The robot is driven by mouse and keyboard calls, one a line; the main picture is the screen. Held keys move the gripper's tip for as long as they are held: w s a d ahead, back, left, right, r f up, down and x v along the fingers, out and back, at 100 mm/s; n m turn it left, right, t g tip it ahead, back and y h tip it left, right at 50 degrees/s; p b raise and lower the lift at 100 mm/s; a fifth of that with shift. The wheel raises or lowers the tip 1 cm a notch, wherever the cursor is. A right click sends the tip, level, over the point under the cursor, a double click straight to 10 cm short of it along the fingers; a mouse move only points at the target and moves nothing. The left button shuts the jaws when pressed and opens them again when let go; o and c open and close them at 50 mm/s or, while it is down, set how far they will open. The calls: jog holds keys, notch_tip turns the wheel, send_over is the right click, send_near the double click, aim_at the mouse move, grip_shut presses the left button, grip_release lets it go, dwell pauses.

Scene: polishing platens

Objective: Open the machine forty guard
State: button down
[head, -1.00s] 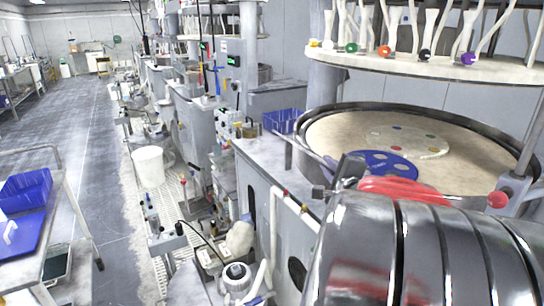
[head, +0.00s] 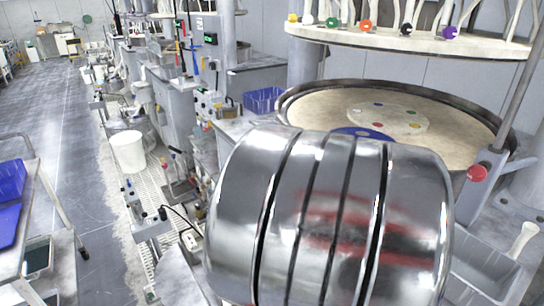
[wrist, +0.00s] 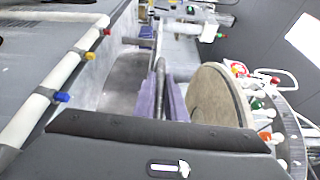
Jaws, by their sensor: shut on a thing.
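My gripper (wrist: 162,100) shows in the wrist view as two purple-grey fingers, one on each side of a thin dark bar (wrist: 160,72). It is shut on this bar, which looks like part of the machine's guard. The bar's far end and its join to the machine are unclear. In the head view my gripper and the bar are hidden behind my shiny arm. The machine's round beige platen (head: 335,125) sits inside a dark raised rim (head: 290,96). It also shows in the wrist view (wrist: 215,95). I cannot read a machine number.
A post with a red knob (head: 477,173) stands right of the platen. A round upper plate with coloured balls (head: 405,44) hangs above. A blue bin (head: 262,98) is behind. A white bucket (head: 127,152) stands left, beside the open grey aisle (head: 60,120).

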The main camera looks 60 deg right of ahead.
jog(key=shift+f, duration=0.15)
dwell(0.3)
jog(key=c, duration=1.8)
grip_release()
